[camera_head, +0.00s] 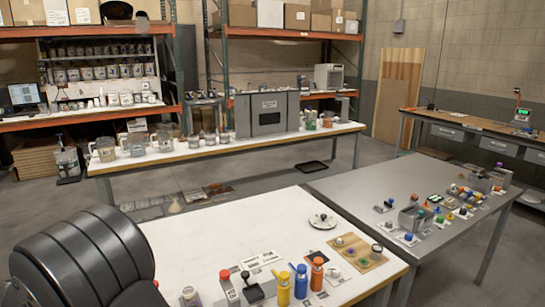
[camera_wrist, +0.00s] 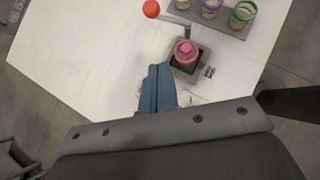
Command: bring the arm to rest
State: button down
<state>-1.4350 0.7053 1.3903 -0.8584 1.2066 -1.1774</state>
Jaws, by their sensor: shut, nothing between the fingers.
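My gripper (camera_wrist: 158,88) shows in the wrist view with its bluish fingers together and nothing between them. It points over the white table (camera_wrist: 95,65). A pink-topped item (camera_wrist: 186,50) in a dark square holder is just beyond and to the right of the fingertips, apart from them in the picture. The height of the fingers above the table is hard to tell. In the head view a large dark grey rounded part of my arm fills the lower left corner, and my fingers are not visible there.
The table's front holds a yellow bottle (camera_head: 283,290), a blue bottle (camera_head: 300,283), an orange bottle (camera_head: 317,274) and a wooden tray (camera_head: 376,262). A red ball (camera_wrist: 151,9) and a grey rack (camera_wrist: 233,33) with jars are beyond the fingers. The table's left part is clear.

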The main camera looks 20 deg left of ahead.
jog(key=x, duration=0.9)
jog(key=shift+f, duration=0.2)
jog(key=s+d+r+n+y, duration=0.2)
jog(key=s+r+n, duration=0.1)
jog(key=s+r, duration=0.45)
jog(key=s+d+f+m+g, duration=0.2)
jog(key=d+f+g, duration=0.4)
jog(key=d+g, duration=0.1)
jog(key=shift+d+f+m, duration=0.2)
jog(key=shift+d+m, duration=0.1)
jog(key=shift+m, duration=0.1)
jog(key=shift+s+g, duration=0.15)
jog(key=shift+g, duration=0.15)
jog(key=shift+a, duration=0.1)
